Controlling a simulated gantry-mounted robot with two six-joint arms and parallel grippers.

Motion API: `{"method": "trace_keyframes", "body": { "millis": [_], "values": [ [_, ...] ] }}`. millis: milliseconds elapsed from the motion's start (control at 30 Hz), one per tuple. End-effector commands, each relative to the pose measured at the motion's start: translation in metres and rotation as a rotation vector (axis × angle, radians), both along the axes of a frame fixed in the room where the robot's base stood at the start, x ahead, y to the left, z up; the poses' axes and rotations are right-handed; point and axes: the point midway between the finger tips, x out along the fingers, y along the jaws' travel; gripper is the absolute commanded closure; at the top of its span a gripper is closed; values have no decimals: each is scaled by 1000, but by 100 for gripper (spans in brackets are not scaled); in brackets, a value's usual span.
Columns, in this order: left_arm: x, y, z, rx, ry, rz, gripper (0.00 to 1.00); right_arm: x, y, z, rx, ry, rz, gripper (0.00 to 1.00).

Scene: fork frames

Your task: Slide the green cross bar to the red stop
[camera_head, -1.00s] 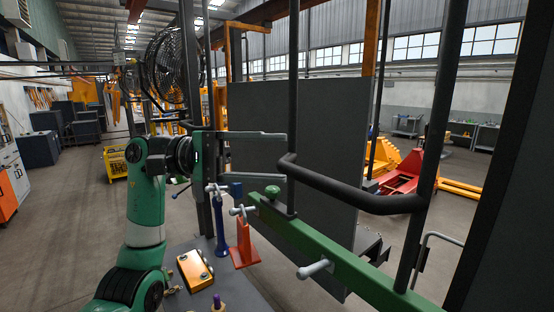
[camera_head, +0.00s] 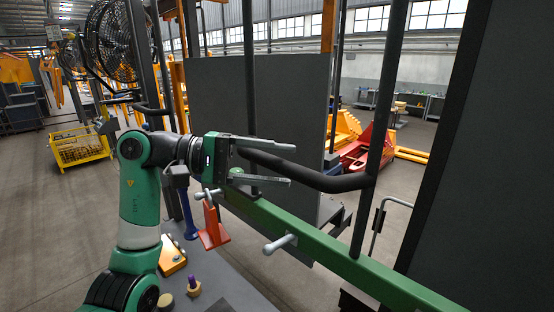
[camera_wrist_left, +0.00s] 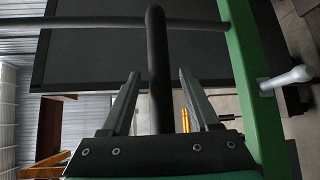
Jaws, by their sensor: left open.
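The green cross bar (camera_head: 325,254) runs from near my left gripper down to the lower right in the head view, with a pale peg (camera_head: 280,243) on its side. It also shows at the right in the left wrist view (camera_wrist_left: 242,80). A black bent handle (camera_head: 318,180) is fixed to the dark posts above it. My left gripper (camera_head: 292,165) is open. In the left wrist view, the handle (camera_wrist_left: 158,75) lies between its fingers with gaps on both sides. My right gripper is out of view.
A dark panel (camera_head: 262,120) stands behind the handle. Dark upright posts (camera_head: 382,110) flank it. A blue tool (camera_head: 187,215) and a yellow block (camera_head: 172,258) are on the grey table (camera_head: 225,292) at lower left. A dark wall blocks the far right.

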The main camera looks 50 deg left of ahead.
Motion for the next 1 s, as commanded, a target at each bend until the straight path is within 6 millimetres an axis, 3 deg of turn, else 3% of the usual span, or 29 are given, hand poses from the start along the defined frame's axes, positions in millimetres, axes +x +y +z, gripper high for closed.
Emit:
{"method": "trace_keyframes", "body": {
  "millis": [267, 600, 1000],
  "values": [
    [2, -2, -1, 0, 0, 1, 38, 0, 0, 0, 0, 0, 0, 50],
    [2, -2, -1, 0, 0, 0, 99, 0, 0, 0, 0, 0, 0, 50],
    [2, -2, -1, 0, 0, 0, 100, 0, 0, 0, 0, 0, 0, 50]
  ]
}}
